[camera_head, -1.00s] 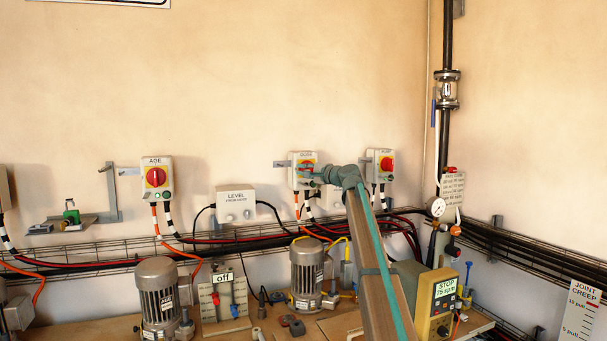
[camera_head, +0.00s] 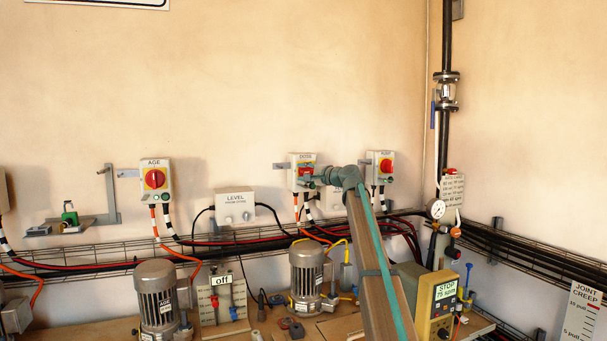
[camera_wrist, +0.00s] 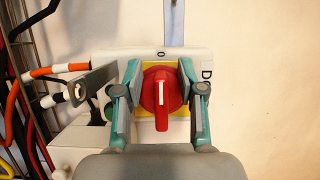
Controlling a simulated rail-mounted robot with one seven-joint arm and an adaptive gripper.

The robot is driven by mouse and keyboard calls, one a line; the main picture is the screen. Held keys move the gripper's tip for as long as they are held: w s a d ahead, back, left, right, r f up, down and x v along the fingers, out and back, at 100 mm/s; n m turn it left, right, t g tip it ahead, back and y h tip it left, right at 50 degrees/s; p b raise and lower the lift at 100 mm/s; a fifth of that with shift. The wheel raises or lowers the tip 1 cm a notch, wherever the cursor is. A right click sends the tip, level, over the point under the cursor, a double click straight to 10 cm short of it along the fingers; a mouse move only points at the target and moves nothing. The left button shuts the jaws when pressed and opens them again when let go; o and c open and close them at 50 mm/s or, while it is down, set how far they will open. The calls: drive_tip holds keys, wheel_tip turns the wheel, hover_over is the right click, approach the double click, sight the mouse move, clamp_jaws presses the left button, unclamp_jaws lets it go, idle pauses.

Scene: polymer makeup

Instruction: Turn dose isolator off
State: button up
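The dose isolator (camera_head: 293,182) is a pale wall box with a red rotary knob (camera_head: 305,171), partly hidden by my gripper. In the wrist view, the red knob (camera_wrist: 161,95) sits on a yellow plate; its handle and white mark run up and down the picture, in line with the "0" above. The "DO" lettering runs sideways at the right. My gripper (camera_wrist: 160,90) has its fingers parted, one on each side of the knob. A little yellow shows beside the knob; whether the fingertips touch it cannot be told.
The AGE isolator (camera_head: 154,179) is on the wall at left, and another red-knobbed isolator (camera_head: 385,165) is just right of my gripper. The white LEVEL box (camera_head: 236,207) is below left. Cables run beneath, and in the wrist view a grey bracket (camera_wrist: 92,84) is close to the left finger.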

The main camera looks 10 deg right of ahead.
drive_tip(key=shift+a, duration=0.1)
drive_tip(key=shift+s, duration=0.1)
drive_tip(key=shift+s, duration=0.2)
drive_tip(key=v, duration=1.1)
drive_tip(key=shift+s+d, duration=0.2)
drive_tip(key=shift+d, duration=0.1)
drive_tip(key=shift+r, duration=0.1)
